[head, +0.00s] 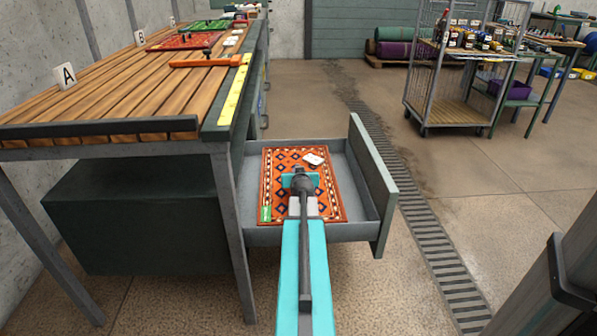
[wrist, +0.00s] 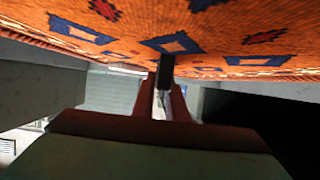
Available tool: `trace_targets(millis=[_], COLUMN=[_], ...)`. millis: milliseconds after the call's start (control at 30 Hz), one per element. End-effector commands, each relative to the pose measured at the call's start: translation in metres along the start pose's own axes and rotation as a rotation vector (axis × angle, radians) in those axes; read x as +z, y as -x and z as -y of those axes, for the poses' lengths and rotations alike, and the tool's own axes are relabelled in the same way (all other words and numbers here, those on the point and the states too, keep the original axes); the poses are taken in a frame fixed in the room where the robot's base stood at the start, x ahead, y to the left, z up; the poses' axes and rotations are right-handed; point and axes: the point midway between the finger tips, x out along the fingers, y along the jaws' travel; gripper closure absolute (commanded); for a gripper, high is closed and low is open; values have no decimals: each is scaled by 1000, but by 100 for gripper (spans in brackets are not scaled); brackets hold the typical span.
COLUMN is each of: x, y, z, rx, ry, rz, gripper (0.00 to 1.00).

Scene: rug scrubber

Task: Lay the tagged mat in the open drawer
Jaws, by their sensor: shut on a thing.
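The orange mat (head: 330,203) has dark blue diamonds, a pale border, a white tag (head: 314,158) near its far edge and a green label (head: 265,213) at its near left corner. It appears flat within the outline of the open grey drawer (head: 360,228). Whether it touches the drawer floor I cannot tell. My gripper (head: 300,180) is over the mat's middle in the head view, and my arm hides part of the mat. In the wrist view, my gripper (wrist: 165,75) is shut, with the mat (wrist: 120,40) spread across the top of the picture at its fingertips.
The slatted bench (head: 130,95) stands left of the drawer. It holds a red mat (head: 185,41), a green mat (head: 207,25), an orange-handled tool (head: 207,61) and a lettered A card (head: 65,76). A floor grate (head: 430,235) runs right of the drawer. A wire trolley (head: 440,110) stands farther back.

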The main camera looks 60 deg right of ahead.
Motion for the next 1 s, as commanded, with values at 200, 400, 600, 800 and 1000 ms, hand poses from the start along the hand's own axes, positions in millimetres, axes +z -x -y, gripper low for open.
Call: trace_targets(millis=[200, 400, 600, 800, 1000], x=[16, 26, 29, 29, 29], y=[-7, -11, -13, -12, -13], z=[-1, -1, -1, -1, -2], rx=[1, 2, 2, 2, 2], ry=[-1, -1, -1, -1, -1], rz=[-4, -4, -4, -4, -4], gripper=[100, 100, 100, 100, 100])
